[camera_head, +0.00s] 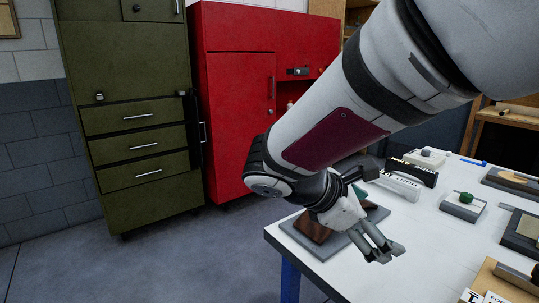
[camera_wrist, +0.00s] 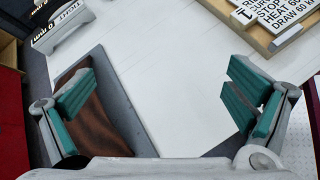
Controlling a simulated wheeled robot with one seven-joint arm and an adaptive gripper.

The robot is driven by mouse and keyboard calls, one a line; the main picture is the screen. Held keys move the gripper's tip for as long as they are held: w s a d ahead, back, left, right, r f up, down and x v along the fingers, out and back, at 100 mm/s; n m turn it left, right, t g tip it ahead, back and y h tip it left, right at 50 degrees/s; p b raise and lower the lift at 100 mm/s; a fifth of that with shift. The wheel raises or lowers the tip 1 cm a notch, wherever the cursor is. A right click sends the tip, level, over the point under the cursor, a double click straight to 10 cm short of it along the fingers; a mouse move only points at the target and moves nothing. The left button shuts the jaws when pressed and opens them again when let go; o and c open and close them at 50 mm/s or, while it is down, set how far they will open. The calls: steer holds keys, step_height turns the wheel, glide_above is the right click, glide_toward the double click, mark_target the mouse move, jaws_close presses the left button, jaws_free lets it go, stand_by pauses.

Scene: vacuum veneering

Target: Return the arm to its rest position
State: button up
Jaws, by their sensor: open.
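My arm reaches down from the upper right in the head view. My gripper (camera_head: 386,250) is above the near left part of the white table (camera_head: 345,285), pointing down and to the right. A dark brown wood-grained piece (camera_wrist: 95,118) lies on a grey board (camera_wrist: 123,100) behind the left finger. The same brown piece shows in the head view (camera_head: 312,228), partly hidden by my gripper.
Labelled blocks (camera_head: 398,186), a grey block with a green knob (camera_head: 463,207), and trays stand farther along the table. A wooden board with lettered signs (camera_wrist: 245,32) lies at the wrist view's upper right. Green (camera_head: 140,125) and red (camera_head: 238,100) cabinets stand behind; the floor at left is clear.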

steer(key=s+d+m+g+y, duration=0.2)
steer(key=s+d+m, duration=0.25)
steer(key=s, duration=0.35)
steer(key=s+a+f+m+y, duration=0.1)
steer(key=s+a+m+y, duration=0.1)
steer(key=s+m+y, duration=0.35)
steer(key=s+a+f+m+y, duration=0.1)
steer(key=s+a+m+y, duration=0.2)
steer(key=s+m, duration=0.6)
step_height(320, 180, up, 14)
steer(key=s+n+t+p, duration=0.1)
steer(key=t+p, duration=0.2)
steer(key=p, duration=0.9)
steer(key=shift+s+d+n+p, duration=0.15)
steer(key=shift+s+n+p, duration=0.15)
steer(key=shift+n, duration=0.1)
